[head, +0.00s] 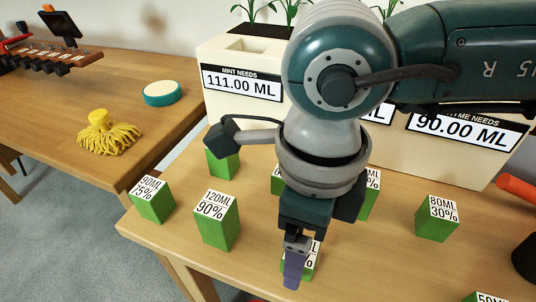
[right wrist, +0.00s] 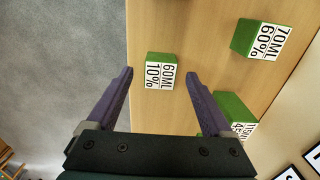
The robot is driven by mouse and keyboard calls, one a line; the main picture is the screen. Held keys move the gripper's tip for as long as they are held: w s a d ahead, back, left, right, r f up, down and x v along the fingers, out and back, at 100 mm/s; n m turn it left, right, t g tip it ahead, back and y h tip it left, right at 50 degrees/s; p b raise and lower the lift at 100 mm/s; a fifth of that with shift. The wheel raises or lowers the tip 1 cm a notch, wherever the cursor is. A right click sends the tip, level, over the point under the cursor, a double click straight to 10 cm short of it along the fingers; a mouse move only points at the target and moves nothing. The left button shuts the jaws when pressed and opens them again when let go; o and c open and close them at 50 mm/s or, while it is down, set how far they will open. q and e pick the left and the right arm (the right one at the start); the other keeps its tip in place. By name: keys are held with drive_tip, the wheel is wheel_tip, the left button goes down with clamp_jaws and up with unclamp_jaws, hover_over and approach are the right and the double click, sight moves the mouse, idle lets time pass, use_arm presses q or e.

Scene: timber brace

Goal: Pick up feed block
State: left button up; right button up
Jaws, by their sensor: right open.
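Several green blocks with white labels stand on the wooden table. In the head view I read 90 ML 75% (head: 152,200), 120 ML 90% (head: 217,222) and 80 ML 30% (head: 437,218). My right gripper (head: 293,272) points down over a green block (head: 308,262) that it partly hides. In the right wrist view my right gripper (right wrist: 160,74) is open, with a block labelled 60 ML 10% (right wrist: 160,72) between its fingertips in the picture. Gaps show on both sides of that block. A 70 ML 60% block (right wrist: 262,40) is to its right. My left gripper is out of view.
Planter boxes with signs, one reading 111.00 ML (head: 241,83), stand along the back of the table (head: 150,237). Another green block (head: 222,165) stands at the back left. A side table holds a yellow mop head (head: 107,137) and a round teal-rimmed item (head: 163,94).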

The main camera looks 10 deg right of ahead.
drive_tip(key=shift+f, duration=0.35)
drive_tip(key=shift+c, duration=0.3)
clamp_jaws()
